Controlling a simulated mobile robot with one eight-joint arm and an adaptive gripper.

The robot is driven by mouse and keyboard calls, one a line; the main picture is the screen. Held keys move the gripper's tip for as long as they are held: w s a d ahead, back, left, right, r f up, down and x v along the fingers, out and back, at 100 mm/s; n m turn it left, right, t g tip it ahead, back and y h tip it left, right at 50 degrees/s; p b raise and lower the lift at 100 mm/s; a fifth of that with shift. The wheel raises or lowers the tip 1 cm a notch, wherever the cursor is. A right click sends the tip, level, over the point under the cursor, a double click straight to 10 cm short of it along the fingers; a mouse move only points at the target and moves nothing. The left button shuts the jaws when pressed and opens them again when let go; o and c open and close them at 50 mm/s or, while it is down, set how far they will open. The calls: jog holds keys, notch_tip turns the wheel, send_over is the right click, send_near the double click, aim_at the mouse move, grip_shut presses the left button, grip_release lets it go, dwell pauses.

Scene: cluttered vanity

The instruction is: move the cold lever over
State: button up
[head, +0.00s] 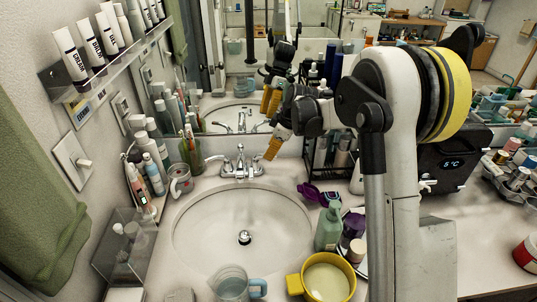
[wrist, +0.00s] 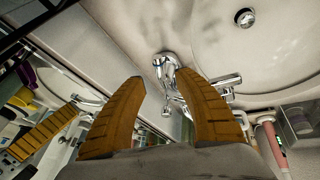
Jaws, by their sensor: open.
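A chrome faucet (head: 240,163) with a central spout and a lever on each side stands behind the sink. The right lever (head: 257,169) is just below and left of my gripper (head: 270,153); no hot or cold mark is readable. In the wrist view my gripper (wrist: 160,78) has its two orange fingers spread and empty, with the spout (wrist: 166,66) showing between the tips. One lever (wrist: 229,81) shows right of the right finger. A chrome piece (wrist: 89,101) shows left of the left finger; I cannot tell whether it is the other lever or a reflection. Contact is not visible.
The white sink basin (head: 240,225) is empty. A mirror stands close behind the faucet. A clear mug (head: 180,182) is at left; purple goggles (head: 320,194), a green bottle (head: 328,228) and a yellow mug (head: 296,284) are at right and front.

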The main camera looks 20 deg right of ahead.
jog(key=v, duration=0.8)
jog(key=shift+r, duration=0.3)
jog(key=shift+s, duration=0.1)
